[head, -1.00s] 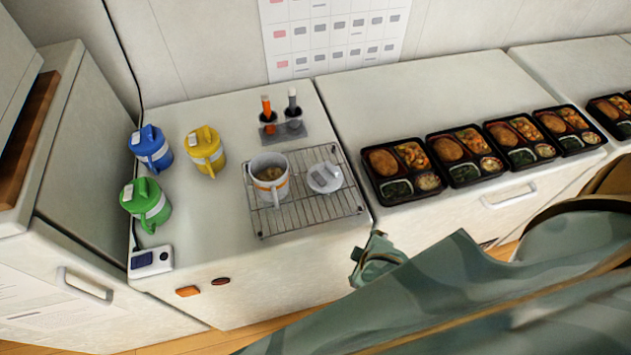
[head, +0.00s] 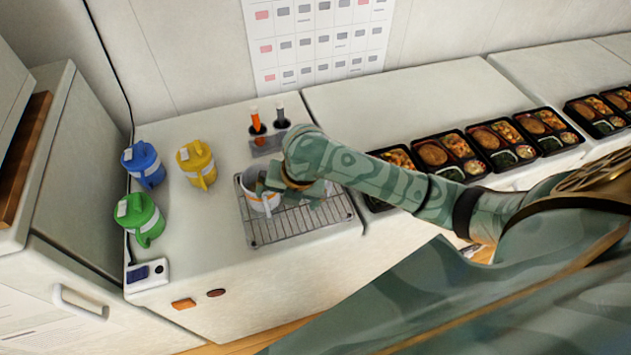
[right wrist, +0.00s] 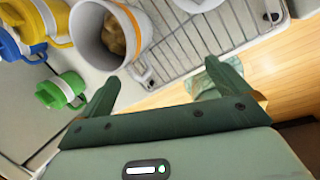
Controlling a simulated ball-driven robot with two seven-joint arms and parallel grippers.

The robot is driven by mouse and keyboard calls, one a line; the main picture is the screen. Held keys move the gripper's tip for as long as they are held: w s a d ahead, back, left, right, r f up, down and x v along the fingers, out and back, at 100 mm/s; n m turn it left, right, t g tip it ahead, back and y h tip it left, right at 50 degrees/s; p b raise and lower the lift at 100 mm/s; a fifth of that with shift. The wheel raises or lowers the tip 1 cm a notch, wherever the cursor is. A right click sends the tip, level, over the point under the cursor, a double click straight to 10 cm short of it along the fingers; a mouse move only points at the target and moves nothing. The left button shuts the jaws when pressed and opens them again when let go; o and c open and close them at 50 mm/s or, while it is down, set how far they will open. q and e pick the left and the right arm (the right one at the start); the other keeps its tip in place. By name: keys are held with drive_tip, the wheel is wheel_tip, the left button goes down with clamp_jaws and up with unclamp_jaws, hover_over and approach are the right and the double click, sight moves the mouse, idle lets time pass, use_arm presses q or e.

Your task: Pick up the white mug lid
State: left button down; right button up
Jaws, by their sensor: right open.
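The white mug lid (right wrist: 200,4) lies on the wire rack (right wrist: 175,50), cut off by the top edge of the right wrist view. In the head view my right arm hides it. A white mug (head: 262,201) with an orange band stands upright and lidless on the rack; the right wrist view shows brownish contents inside the mug (right wrist: 112,38). My right gripper (right wrist: 165,86) is open and empty. In the head view this gripper (head: 291,190) hangs over the rack beside the mug, near the lid. I cannot tell the exact gap. My left gripper is not identifiable.
Blue (head: 144,165), yellow (head: 197,163) and green lidded mugs (head: 143,218) stand on the counter's left side. A holder with two bottles (head: 268,140) is behind the rack. Several filled bento trays (head: 440,160) line the right counter. A small device (head: 147,275) sits near the front edge.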

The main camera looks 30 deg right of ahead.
drive_tip(key=w+d+r+n+g+h, duration=0.1)
drive_tip(key=w+d+r+n+g, duration=0.3)
drive_tip(key=d+r+n, duration=0.55)
drive_tip(key=shift+t, duration=0.3)
drive_tip(key=f+b, duration=0.1)
drive_tip(key=f, duration=0.3)
drive_tip(key=w+f+b, duration=0.1)
drive_tip(key=f, duration=0.3)
drive_tip(key=d+f+b, duration=0.1)
drive_tip(key=f, duration=0.3)
drive_tip(key=shift+w+d+f, duration=0.1)
drive_tip(key=shift+w, duration=0.05)
drive_tip(key=f, duration=0.1)
drive_tip(key=f+b, duration=0.1)
drive_tip(key=f, duration=0.1)
drive_tip(key=f+b, duration=0.1)
drive_tip(key=f, duration=0.1)
drive_tip(key=shift+a, duration=0.25)
drive_tip(key=c, duration=0.9)
drive_tip(key=shift+r, duration=0.1)
drive_tip(key=shift+c, duration=0.2)
